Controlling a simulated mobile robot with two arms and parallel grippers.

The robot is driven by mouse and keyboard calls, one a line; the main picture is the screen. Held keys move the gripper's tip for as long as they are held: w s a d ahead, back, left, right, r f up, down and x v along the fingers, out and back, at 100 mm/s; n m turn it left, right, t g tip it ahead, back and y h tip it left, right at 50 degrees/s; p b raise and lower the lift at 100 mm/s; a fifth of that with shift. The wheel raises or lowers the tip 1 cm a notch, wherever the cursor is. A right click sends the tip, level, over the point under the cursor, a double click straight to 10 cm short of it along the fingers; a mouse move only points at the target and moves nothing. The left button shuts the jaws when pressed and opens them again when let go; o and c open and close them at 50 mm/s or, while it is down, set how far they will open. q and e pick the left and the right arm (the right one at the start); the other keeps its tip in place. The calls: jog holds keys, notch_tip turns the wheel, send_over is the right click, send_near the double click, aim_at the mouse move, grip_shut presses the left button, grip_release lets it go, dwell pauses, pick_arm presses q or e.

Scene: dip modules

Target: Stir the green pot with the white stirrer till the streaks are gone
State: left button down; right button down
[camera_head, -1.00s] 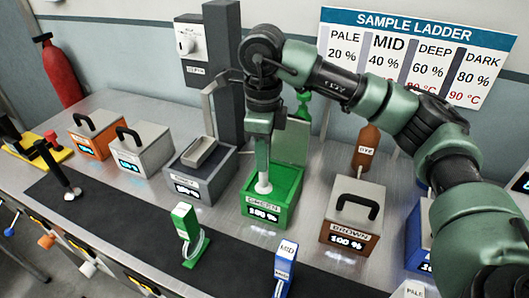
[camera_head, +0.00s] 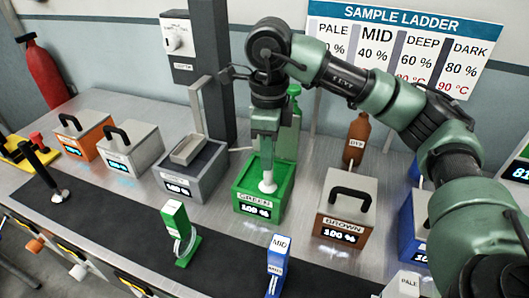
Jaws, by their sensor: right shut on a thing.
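The green pot (camera_head: 247,208) is an open green box on the steel bench, with a label reading GREEN and a display of 100 %. My right gripper (camera_head: 265,150) points down over it and is shut on the white stirrer (camera_head: 268,185). The stirrer's white round end is inside the pot, against the green contents. Streaks in the contents are too small to tell. My left gripper is not in view.
The brown pot (camera_head: 340,231) with a black-handled lid stands to the right. A grey pot (camera_head: 178,188) stands close on the left. A grey column (camera_head: 212,70) rises behind. A green holder (camera_head: 175,225) and a blue MID holder (camera_head: 278,258) stand on the dark mat (camera_head: 110,218) in front.

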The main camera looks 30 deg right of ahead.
jog(key=shift+w, duration=0.1)
jog(key=shift+w+d, duration=0.2)
jog(key=shift+w, duration=0.5)
jog(key=shift+w+d, duration=0.2)
jog(key=shift+w, duration=0.5)
notch_tip(320, 180, up, 10)
jog(key=p, duration=0.7)
jog(key=shift+f, duration=0.2)
